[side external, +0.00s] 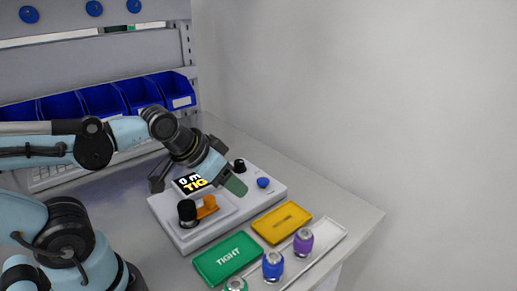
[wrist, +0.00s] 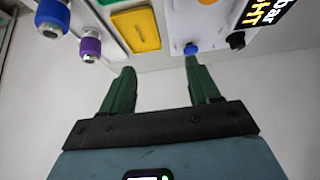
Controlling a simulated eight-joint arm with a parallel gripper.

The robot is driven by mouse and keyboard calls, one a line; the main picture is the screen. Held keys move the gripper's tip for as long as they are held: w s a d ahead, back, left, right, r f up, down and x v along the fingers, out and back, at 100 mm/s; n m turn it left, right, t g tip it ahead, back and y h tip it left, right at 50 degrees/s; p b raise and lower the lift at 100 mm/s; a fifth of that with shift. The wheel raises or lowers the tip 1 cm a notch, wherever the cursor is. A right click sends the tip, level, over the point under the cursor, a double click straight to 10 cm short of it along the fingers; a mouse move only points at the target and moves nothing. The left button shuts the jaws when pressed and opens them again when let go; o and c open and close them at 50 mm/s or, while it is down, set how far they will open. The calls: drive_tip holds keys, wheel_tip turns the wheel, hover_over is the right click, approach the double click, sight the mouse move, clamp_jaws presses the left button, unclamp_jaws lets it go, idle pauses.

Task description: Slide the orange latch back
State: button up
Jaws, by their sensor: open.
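The orange latch (side external: 207,207) sits on the near part of the white device (side external: 187,239), just right of a black knob (side external: 187,212) in the side external view.
A green tray marked TIGHT (side external: 228,258) and a yellow tray (side external: 281,222) lie beside the device. A white rack (side external: 327,237) holds purple (side external: 303,242) and blue (side external: 273,265) fittings. Blue bins (side external: 105,100) line the back.

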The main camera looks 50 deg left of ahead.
drive_tip(key=shift+c, duration=0.3)
drive_tip(key=m+g, duration=0.7)
drive_tip(key=m, duration=0.2)
approach(209, 197)
drive_tip(key=shift+w+f, duration=0.1)
drive_tip(key=shift+f, duration=4.25)
clamp_jaws()
